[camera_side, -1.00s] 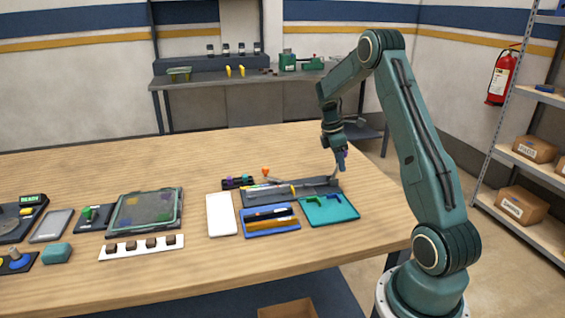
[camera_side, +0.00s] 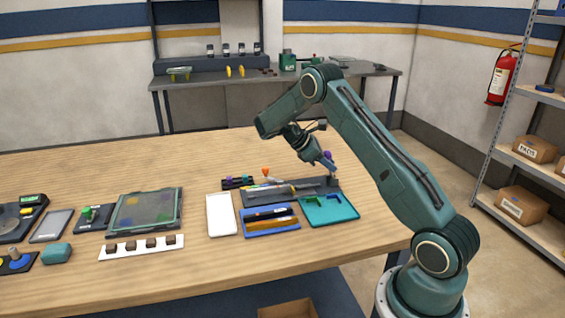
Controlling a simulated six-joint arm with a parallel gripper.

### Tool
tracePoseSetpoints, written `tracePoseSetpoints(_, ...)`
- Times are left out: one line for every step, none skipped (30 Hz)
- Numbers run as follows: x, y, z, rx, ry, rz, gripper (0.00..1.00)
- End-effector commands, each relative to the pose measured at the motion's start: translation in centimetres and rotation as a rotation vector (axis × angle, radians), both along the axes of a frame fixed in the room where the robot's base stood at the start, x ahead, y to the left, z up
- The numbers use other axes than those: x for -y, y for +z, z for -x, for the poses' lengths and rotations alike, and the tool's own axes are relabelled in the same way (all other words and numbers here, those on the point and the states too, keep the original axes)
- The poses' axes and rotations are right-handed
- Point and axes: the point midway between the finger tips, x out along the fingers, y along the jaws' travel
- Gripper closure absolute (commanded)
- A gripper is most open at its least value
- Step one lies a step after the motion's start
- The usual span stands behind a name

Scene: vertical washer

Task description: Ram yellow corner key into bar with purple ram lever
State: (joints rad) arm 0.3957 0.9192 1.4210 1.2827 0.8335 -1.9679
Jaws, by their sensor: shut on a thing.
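My gripper (camera_side: 328,163) is at the right end of the grey fixture (camera_side: 328,186), shut on the purple knob of the ram lever (camera_side: 328,155). The lever leans left from its base, and the fingers partly hide it. A long bar lies along the fixture to the left of the lever. A small yellow piece (camera_side: 292,188), which looks like the corner key, shows near the bar. It is too small to tell how far it sits in the bar.
An orange-knobbed lever (camera_side: 265,171) stands behind the fixture. In front are a blue tray (camera_side: 270,232) with bars, a teal tray (camera_side: 345,210) with green pieces and a white pad (camera_side: 221,214).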

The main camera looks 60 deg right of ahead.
Motion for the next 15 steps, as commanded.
tracePoseSetpoints(-0.16, -0.03, -0.22, -0.017, 0.0, 0.021, 1.0)
tracePoseSetpoints(-0.21, -0.1, -0.25, -0.028, 0.0, 0.031, 1.0)
tracePoseSetpoints(-0.28, -0.11, -0.3, -0.039, 0.001, 0.044, 1.0)
tracePoseSetpoints(-0.34, -0.12, -0.36, -0.046, 0.002, 0.053, 1.0)
tracePoseSetpoints(-0.39, -0.15, -0.39, -0.054, 0.001, 0.062, 1.0)
tracePoseSetpoints(-0.47, -0.21, -0.42, -0.064, 0.001, 0.072, 1.0)
tracePoseSetpoints(-0.51, -0.22, -0.42, -0.071, 0.001, 0.078, 1.0)
tracePoseSetpoints(-0.54, -0.24, -0.45, -0.076, 0.001, 0.083, 1.0)
tracePoseSetpoints(-0.57, -0.25, -0.47, -0.083, 0.001, 0.09, 1.0)
tracePoseSetpoints(-0.59, -0.26, -0.46, -0.087, 0.0, 0.095, 1.0)
tracePoseSetpoints(-0.6, -0.29, -0.49, -0.09, 0.001, 0.099, 1.0)
tracePoseSetpoints(-0.63, -0.31, -0.49, -0.094, 0.0, 0.103, 1.0)
tracePoseSetpoints(-0.65, -0.31, -0.5, -0.097, 0.001, 0.106, 1.0)
tracePoseSetpoints(-0.66, -0.31, -0.49, -0.099, 0.0, 0.108, 1.0)
tracePoseSetpoints(-0.68, -0.32, -0.48, -0.101, -0.001, 0.11, 1.0)
